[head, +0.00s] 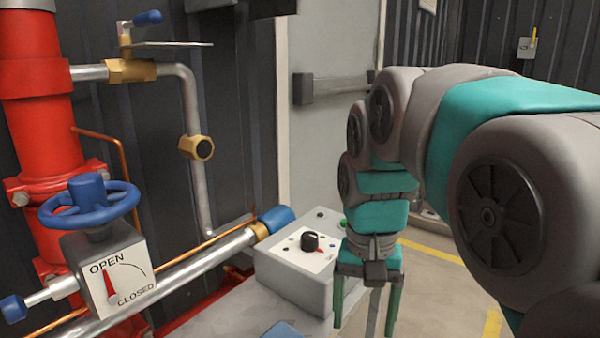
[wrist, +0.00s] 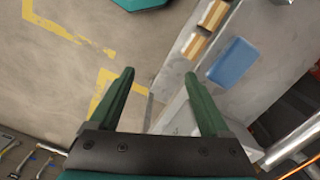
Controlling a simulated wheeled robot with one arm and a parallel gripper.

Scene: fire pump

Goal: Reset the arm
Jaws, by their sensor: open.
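My arm (head: 440,105), grey and teal, reaches in from the right in the head view and bends downward. My gripper (head: 363,318) hangs at its end, fingers pointing down, just right of the grey control box (head: 300,262). In the wrist view my gripper (wrist: 160,85) shows two dark green fingers spread apart, with nothing between them. Below the fingers lie the floor and the edge of a light grey surface.
The control box bears a black knob (head: 310,241). Left stand a blue valve wheel (head: 90,207) with an OPEN/CLOSED dial (head: 118,280), a red pipe (head: 45,110) and a blue-handled brass valve (head: 130,70). A white door (head: 330,130) is behind. Yellow-marked floor (head: 440,254) is free at right.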

